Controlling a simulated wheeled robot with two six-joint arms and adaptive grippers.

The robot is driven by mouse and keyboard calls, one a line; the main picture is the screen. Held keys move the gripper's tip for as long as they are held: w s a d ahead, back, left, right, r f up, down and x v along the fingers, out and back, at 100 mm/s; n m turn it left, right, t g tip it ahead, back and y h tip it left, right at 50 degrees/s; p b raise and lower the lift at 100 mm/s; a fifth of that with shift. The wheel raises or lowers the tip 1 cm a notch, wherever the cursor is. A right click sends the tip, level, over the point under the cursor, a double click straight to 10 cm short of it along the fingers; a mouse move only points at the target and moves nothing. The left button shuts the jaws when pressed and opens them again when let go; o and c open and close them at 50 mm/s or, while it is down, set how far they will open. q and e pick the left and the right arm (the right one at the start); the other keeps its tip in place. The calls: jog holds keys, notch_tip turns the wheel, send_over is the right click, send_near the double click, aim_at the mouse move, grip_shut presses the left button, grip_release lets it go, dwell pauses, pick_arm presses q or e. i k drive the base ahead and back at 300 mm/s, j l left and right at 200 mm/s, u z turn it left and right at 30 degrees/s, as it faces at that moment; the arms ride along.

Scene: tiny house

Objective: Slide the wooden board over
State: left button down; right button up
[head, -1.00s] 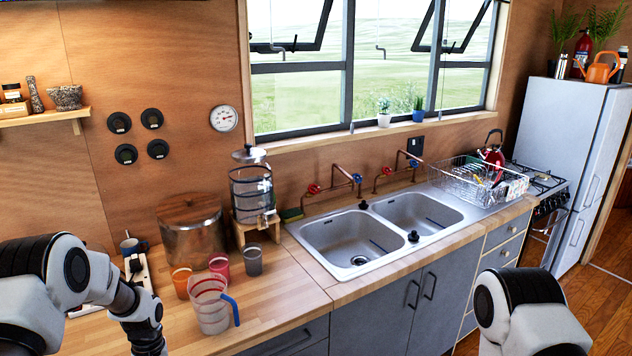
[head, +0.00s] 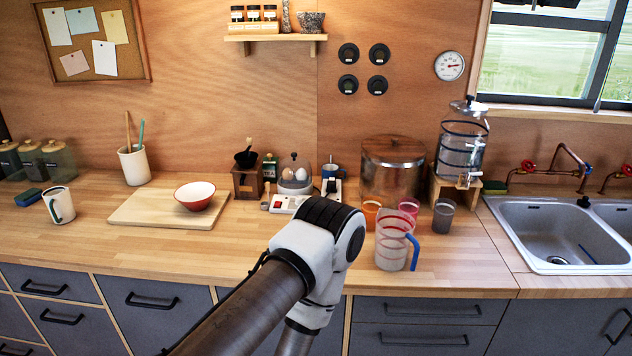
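The wooden board (head: 140,211) lies flat on the wooden counter at left, in the head view. A bowl (head: 195,203), red-brown outside and white inside, stands on the board's right part. My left arm comes up from the bottom middle, with its elbow over the counter's front part, to the right of the board. Its gripper is not visible. My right gripper is out of view too.
A white mug (head: 59,206) and blue sponge (head: 32,195) are left of the board. A utensil crock (head: 134,165) stands behind it. A coffee grinder (head: 248,180) and egg cooker (head: 294,178) are to its right. Bare counter (head: 110,245) lies in front.

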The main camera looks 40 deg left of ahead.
aim_at(146, 207)
jog(key=u, duration=2)
jog(key=i+j, duration=0.15)
jog(key=i, duration=0.15)
jog(key=i+j+u, duration=0.1)
jog(key=i+j, duration=0.1)
jog(key=i, duration=0.05)
